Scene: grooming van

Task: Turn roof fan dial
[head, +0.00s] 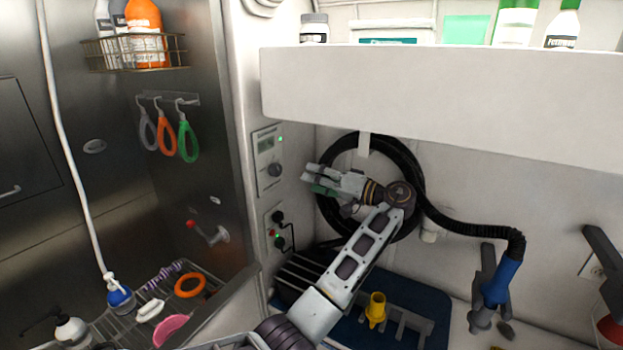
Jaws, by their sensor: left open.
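A light control panel (266,157) is mounted on the narrow wall left of the hose. It has a small display, a green light and a dark round dial (274,170) below the display. My left gripper (310,178) is open and empty, with its fingers pointing left toward the panel. In the picture its fingertips are a short gap to the right of the dial and apart from it. The dial is fully visible. My right gripper is not in view.
A socket plate (275,231) with a plug and cord sits below the panel. A white shelf (440,95) overhangs above my gripper. A coiled black hose (408,152) hangs behind it. A yellow object (376,309) stands on the blue mat below.

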